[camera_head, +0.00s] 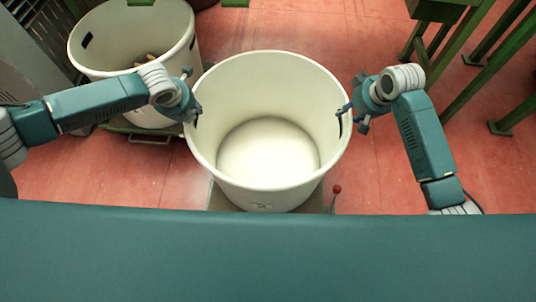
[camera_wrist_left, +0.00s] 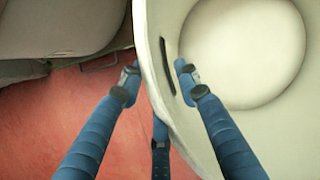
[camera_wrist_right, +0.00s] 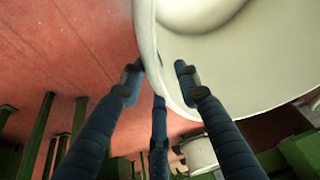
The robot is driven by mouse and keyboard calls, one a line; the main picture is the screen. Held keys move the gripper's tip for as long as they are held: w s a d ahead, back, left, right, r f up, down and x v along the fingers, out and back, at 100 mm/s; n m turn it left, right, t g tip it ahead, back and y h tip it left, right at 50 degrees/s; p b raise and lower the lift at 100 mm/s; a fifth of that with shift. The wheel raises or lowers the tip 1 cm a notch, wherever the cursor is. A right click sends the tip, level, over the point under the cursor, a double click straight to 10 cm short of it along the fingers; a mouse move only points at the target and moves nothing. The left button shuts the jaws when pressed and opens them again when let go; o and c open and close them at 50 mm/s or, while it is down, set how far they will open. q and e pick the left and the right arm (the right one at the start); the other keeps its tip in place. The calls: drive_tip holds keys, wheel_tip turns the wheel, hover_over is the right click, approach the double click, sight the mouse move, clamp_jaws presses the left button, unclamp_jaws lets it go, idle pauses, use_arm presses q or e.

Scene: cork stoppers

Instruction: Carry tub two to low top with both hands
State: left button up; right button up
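A large white tub (camera_head: 268,150) stands upright in the middle of the head view, empty inside, with a small dark mark low on its front that I cannot read. My left gripper (camera_head: 193,106) is at the tub's left rim. In the left wrist view its spread fingers (camera_wrist_left: 157,82) straddle the tub wall (camera_wrist_left: 152,60) beside a dark slot, with gaps visible. My right gripper (camera_head: 348,114) is at the right rim. In the right wrist view its fingers (camera_wrist_right: 158,82) are spread on both sides of the wall (camera_wrist_right: 147,45). I cannot identify the low top.
A second white tub (camera_head: 110,55) with brown pieces inside stands at the back left on a low green base. Green metal legs (camera_head: 455,60) stand at the back right. A red-knobbed lever (camera_head: 336,189) rises beside the middle tub. Red floor (camera_head: 300,30) lies open behind it.

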use_arm(q)
drive_tip(key=shift+w+f, duration=0.15)
drive_tip(key=shift+f, duration=0.1)
use_arm(e)
drive_tip(key=shift+w+f, duration=0.15)
drive_tip(key=shift+f, duration=0.05)
use_arm(q)
clamp_jaws()
use_arm(e)
clamp_jaws()
use_arm(q)
drive_tip(key=shift+w+r, duration=0.1)
drive_tip(key=shift+r, duration=0.2)
use_arm(e)
drive_tip(key=shift+w+r, duration=0.1)
drive_tip(key=shift+r, duration=0.15)
